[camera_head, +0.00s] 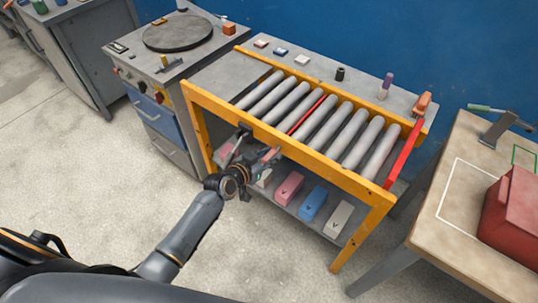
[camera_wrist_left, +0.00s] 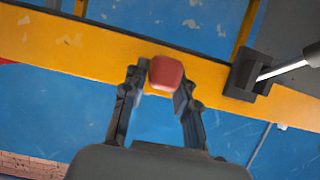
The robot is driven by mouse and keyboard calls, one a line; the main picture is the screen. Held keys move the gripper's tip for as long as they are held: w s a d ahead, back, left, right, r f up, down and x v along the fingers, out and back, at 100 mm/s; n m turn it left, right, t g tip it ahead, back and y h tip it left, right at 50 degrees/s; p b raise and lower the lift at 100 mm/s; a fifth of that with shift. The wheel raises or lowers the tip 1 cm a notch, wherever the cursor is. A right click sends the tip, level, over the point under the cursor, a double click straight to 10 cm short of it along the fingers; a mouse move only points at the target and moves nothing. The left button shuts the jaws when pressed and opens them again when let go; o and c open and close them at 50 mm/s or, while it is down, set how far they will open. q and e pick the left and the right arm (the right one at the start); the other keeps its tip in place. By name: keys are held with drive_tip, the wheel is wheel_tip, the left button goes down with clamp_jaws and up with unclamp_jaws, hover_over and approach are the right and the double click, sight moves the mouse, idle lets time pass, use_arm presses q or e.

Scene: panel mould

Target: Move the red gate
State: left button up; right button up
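The red gate (camera_head: 405,153) is a long red bar slanting across the right end of the roller conveyor, by its yellow frame. My left gripper (camera_head: 268,155) is in front of the conveyor's near yellow beam, left of its middle and well away from the gate. In the left wrist view, my left gripper's fingers (camera_wrist_left: 160,85) close in on both sides of a small red rounded block (camera_wrist_left: 166,73), in front of the yellow beam (camera_wrist_left: 75,45). My right gripper is out of view.
A black bracket with a grey rod (camera_wrist_left: 245,75) sits on the beam beside my left gripper. A lower shelf holds a pink block (camera_head: 289,188), a blue block (camera_head: 313,203) and a pale block (camera_head: 338,219). A table (camera_head: 455,245) with a red case (camera_head: 512,210) stands right.

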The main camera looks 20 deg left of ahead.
use_arm(q)
clamp_jaws()
drive_tip(key=shift+r, duration=0.1)
wheel_tip(320, 180, up, 5)
drive_tip(key=p, duration=0.5)
drive_tip(key=shift+w+r, duration=0.1)
drive_tip(key=shift+r, duration=0.1)
drive_tip(key=o, duration=0.7)
unclamp_jaws()
drive_tip(key=shift+c, duration=0.2)
